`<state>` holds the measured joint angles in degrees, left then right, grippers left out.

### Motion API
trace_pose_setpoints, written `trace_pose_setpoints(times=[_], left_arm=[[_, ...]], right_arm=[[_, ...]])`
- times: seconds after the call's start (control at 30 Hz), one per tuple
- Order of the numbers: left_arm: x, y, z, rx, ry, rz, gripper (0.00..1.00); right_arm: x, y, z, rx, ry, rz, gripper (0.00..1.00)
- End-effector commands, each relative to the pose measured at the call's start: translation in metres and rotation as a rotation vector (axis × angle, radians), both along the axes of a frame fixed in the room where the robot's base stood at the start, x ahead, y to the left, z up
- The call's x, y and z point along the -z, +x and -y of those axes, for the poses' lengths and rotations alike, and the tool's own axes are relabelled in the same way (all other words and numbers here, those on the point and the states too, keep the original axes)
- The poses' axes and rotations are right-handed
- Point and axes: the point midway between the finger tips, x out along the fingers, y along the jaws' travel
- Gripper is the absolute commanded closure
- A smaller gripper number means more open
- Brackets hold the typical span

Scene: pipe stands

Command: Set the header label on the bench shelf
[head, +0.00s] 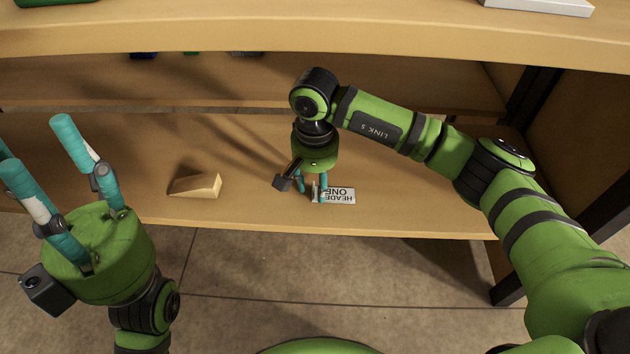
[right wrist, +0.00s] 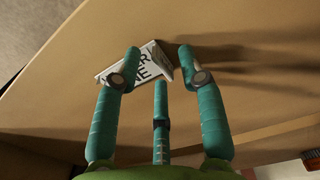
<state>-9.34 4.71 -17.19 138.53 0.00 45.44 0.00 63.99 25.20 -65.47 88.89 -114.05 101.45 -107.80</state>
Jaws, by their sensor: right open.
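The header label (head: 341,196) is a small white sign with black lettering, partly readable as "HEADE" and "ONE". It rests on the lower bench shelf (head: 400,205) near its front edge, its text upside down in the head view. In the right wrist view the label (right wrist: 150,66) shows between and beyond the fingers, partly covered by them. My right gripper (head: 314,190) is open, pointing down at the label's left end; I cannot tell whether it touches. My left gripper (head: 38,142) is open and empty, fingers up, in front of the shelf at left.
A pale wooden wedge (head: 196,186) lies on the shelf left of the label. The bench top (head: 330,38) overhangs the shelf. A dark bench leg (head: 508,285) stands at right. The shelf between wedge and right gripper is clear.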

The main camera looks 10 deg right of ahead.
Motion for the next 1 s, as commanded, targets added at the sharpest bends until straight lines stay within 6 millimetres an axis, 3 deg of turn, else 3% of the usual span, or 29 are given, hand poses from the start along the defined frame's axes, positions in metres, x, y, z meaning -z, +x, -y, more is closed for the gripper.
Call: trace_pose_setpoints(times=[0.27,1.0], left_arm=[[0.0,0.0,0.0,0.0,0.0,0.0,0.6],[0.0,0.0,0.0,0.0,0.0,0.0,0.6]], right_arm=[[-0.002,0.0,0.0,0.0,0.0,0.001,0.6],[-0.039,0.001,0.0,0.001,0.0,0.002,0.6]])
